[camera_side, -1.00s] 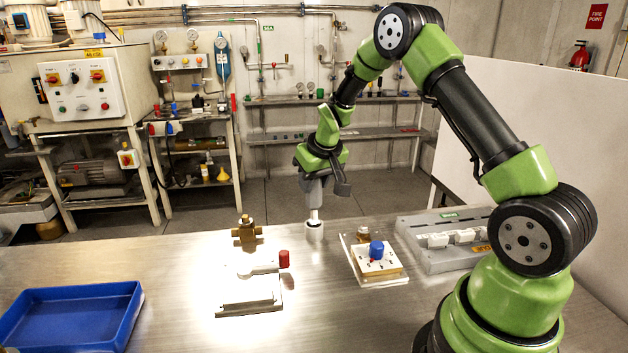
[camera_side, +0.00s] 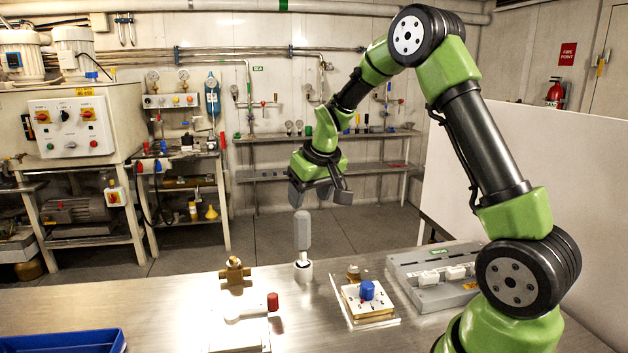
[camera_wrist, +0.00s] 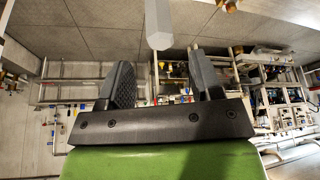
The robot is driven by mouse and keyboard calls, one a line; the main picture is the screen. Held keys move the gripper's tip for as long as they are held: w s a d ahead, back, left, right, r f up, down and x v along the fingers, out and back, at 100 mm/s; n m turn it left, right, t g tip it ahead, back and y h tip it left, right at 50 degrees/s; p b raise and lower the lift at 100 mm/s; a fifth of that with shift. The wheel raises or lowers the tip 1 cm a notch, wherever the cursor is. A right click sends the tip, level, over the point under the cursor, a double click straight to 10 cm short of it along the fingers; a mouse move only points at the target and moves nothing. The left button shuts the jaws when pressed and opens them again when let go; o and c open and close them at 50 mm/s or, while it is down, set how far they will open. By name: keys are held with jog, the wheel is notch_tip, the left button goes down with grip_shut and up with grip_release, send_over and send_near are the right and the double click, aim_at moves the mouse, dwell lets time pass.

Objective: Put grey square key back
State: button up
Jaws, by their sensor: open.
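The grey key stands upright, its grey handle (camera_side: 303,230) up and its lower shaft in a small white round holder (camera_side: 303,271) on the steel table. My gripper (camera_side: 319,192) is above the key and apart from it, with its two fingers spread and nothing between them. In the wrist view my gripper (camera_wrist: 163,75) also shows open. A light grey faceted bar, which looks like the key's handle (camera_wrist: 158,25), is at the top of that view, beyond the fingertips. The key's lower end is hidden inside the holder.
A brass valve fitting (camera_side: 234,272) stands left of the holder, with a red-ended white handle piece (camera_side: 250,308) in front. A blue-knobbed white block (camera_side: 367,303) and a grey switch tray (camera_side: 436,278) are to the right. A blue tray (camera_side: 62,342) is front left.

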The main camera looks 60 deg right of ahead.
jog(key=s+a+r+t+y, duration=0.1)
jog(key=s+a+r+t, duration=0.1)
jog(key=s+a+r, duration=0.8)
jog(key=s+a+r+t+y, duration=0.1)
jog(key=s+a+y, duration=0.1)
jog(key=s+a, duration=0.6)
jog(key=s, duration=0.3)
jog(key=shift+r+y, duration=0.15)
jog(key=shift+y, duration=0.25)
jog(key=shift+d, duration=0.1)
jog(key=shift+c, duration=0.3)
dwell(0.4)
